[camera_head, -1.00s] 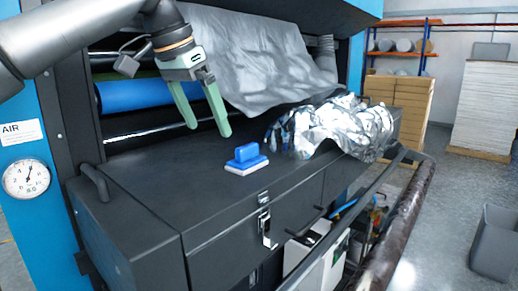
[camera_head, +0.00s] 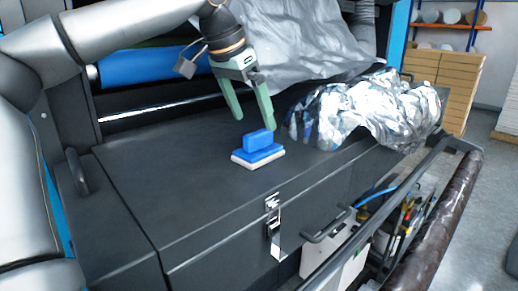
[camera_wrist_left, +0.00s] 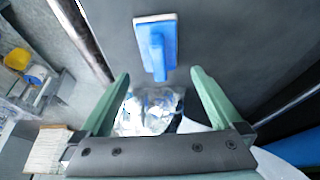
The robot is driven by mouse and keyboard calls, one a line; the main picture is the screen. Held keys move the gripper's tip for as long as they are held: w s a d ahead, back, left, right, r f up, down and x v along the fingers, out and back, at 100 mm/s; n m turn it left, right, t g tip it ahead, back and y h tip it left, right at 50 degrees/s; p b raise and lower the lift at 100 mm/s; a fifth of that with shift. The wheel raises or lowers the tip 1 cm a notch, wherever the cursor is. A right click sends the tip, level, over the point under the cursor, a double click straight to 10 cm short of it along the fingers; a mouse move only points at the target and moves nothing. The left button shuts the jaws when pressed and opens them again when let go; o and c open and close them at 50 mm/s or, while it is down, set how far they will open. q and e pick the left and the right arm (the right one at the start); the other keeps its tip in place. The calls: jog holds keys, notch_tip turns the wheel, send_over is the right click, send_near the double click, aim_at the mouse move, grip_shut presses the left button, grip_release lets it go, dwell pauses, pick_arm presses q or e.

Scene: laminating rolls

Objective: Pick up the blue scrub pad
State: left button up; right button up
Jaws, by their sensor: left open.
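The blue scrub pad (camera_head: 258,147) has a blue block handle and a white underside. It lies on the dark top of the machine's cabinet (camera_head: 180,200). My left gripper (camera_head: 254,122) is open and empty, with green fingers pointing down just above and behind the pad. In the left wrist view the pad (camera_wrist_left: 156,45) lies ahead of the two open fingertips (camera_wrist_left: 160,75), roughly centred between them and apart from them. My right gripper is not in view.
Crumpled silver foil (camera_head: 365,108) lies on the cabinet right of the pad. A grey sheet (camera_head: 300,40) hangs behind my gripper. A blue roll (camera_head: 150,67) is at the back left. A rail (camera_head: 390,200) runs along the front right. The cabinet top left of the pad is clear.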

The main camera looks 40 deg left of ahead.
aim_at(257, 133)
pick_arm(q)
jog(key=x, duration=0.6)
jog(key=shift+s+f, duration=0.15)
jog(key=shift+f, duration=0.15)
jog(key=shift+c, duration=0.2)
jog(key=c, duration=1.4)
